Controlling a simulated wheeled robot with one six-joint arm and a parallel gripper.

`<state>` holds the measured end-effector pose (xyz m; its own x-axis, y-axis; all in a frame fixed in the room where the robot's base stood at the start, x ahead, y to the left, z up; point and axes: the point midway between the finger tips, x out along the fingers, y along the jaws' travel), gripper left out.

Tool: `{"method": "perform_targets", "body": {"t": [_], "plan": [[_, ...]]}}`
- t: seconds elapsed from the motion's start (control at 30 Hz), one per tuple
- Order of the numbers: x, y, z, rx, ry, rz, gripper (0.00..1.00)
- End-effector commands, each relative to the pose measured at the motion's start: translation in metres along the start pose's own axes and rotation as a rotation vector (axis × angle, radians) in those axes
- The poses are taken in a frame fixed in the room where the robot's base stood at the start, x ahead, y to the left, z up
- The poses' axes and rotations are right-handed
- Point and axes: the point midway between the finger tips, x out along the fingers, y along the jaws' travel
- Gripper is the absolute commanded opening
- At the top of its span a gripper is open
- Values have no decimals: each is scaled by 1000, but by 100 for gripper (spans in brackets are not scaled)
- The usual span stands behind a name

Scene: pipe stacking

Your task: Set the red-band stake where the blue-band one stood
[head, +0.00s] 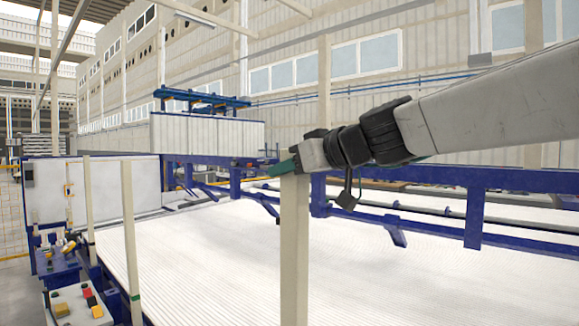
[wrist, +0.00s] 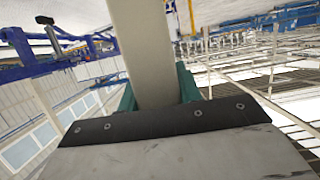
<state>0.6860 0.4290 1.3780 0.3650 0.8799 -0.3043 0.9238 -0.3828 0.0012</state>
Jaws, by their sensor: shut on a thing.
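My gripper (head: 284,168) is shut on a beige square stake (head: 295,250), near its top end. The stake hangs upright in front of the pipe bed, and its lower end runs out of the head view. In the wrist view the same stake (wrist: 145,50) passes between the teal jaw pads (wrist: 158,90). No coloured band shows on its visible part, so I cannot tell which stake it is. Two other beige stakes stand upright at the left: a nearer one (head: 130,230) with a green band low down, and a farther one (head: 88,205). No red or blue band is visible.
A wide bed of white pipes (head: 220,260) fills the middle. A blue rail frame (head: 420,180) runs along its far side. A control box with coloured buttons (head: 78,305) stands at the lower left. A white cabinet (head: 100,188) stands behind the left stakes.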

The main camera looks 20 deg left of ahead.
Motion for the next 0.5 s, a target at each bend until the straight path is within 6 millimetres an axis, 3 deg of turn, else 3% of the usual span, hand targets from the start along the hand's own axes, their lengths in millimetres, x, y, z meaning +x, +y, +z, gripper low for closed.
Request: {"method": "perform_targets", "body": {"t": [0.5], "plan": [[2, 0, 6, 0, 2, 0, 0]]}}
